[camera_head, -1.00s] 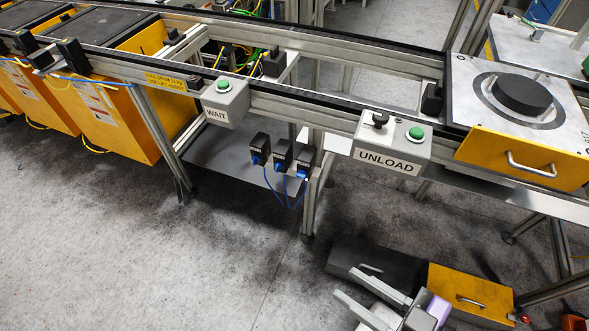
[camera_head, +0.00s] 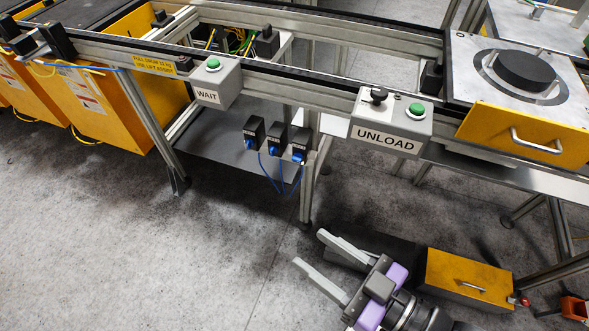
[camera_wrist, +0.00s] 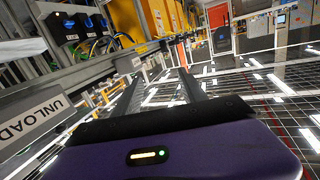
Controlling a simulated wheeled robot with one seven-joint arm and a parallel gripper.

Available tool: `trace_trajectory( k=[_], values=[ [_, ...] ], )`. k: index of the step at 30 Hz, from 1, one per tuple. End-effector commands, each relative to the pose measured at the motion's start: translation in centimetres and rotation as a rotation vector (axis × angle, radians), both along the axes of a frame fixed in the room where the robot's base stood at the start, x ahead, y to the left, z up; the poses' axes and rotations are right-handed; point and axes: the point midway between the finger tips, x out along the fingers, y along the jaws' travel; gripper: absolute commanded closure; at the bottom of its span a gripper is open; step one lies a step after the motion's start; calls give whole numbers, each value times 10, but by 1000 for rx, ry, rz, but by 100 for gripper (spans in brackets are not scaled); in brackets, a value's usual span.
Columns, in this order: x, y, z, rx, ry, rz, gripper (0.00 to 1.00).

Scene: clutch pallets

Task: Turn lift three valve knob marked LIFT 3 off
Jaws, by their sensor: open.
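Three small black valve boxes with blue knobs hang in a row under the frame, in the head view: left valve (camera_head: 254,131), middle valve (camera_head: 276,139) and right valve (camera_head: 300,145). Blue hoses run down from them. Their labels are too small to read, so I cannot tell which is LIFT 3 or how its knob is turned. Black boxes with blue knobs (camera_wrist: 69,24) also show at the upper left of the wrist view. My gripper (camera_head: 310,248) is open and empty, below the valves in the picture and apart from them. Its open fingers show in the wrist view (camera_wrist: 160,82).
A WAIT button box (camera_head: 212,82) and an UNLOAD box (camera_head: 390,122) stick out from the conveyor rail. Frame legs (camera_head: 311,185) stand close to the right valve. A yellow drawer block (camera_head: 465,278) lies low at right. Floor at the left is open.

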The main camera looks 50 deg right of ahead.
Motion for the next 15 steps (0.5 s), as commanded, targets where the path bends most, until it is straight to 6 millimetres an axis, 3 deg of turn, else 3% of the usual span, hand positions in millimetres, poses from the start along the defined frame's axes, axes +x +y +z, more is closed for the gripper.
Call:
trace_trajectory(
  k=[1,8,15],
  values=[
    [20,2,-14,49,-61,-6,51],
    [92,1,-23,438,-328,-38,51],
    [162,-26,-28,1001,-635,-55,51]
  ],
)
